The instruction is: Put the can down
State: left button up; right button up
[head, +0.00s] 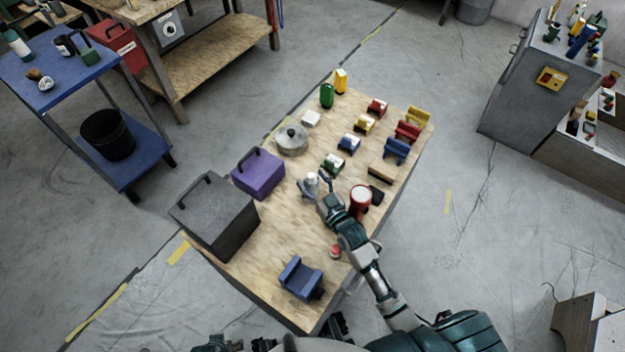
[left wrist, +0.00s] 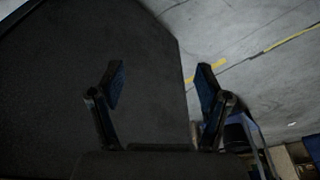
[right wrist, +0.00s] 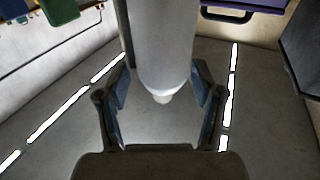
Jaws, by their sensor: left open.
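A white can (head: 311,184) with a narrow tip is at my right gripper (head: 322,193), over the middle of the wooden table. In the right wrist view the pale can (right wrist: 160,45) lies between the two finger pads of the right gripper (right wrist: 160,82), which press on its sides. The can looks about upright. Whether its base touches the table is hidden. My left gripper (left wrist: 160,75) is open and empty in the left wrist view, in front of a large dark surface.
The table (head: 270,235) also holds a red tin (head: 360,200) close right of my gripper, a purple box (head: 258,174), a grey box (head: 213,215), a lidded pot (head: 292,140) and a blue holder (head: 301,278). Several small coloured blocks stand farther back. The front middle is mostly clear.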

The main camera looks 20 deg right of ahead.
jog(key=shift+f, duration=0.1)
jog(key=shift+r, duration=0.35)
jog(key=shift+s+r, duration=0.25)
pick_arm(q)
jog(key=x, duration=0.1)
jog(key=p+x, duration=0.1)
jog(key=x, duration=0.1)
jog(key=shift+s+f, duration=0.2)
pick_arm(e)
jog(key=v, duration=0.7)
pick_arm(q)
jog(key=shift+d+r, duration=0.1)
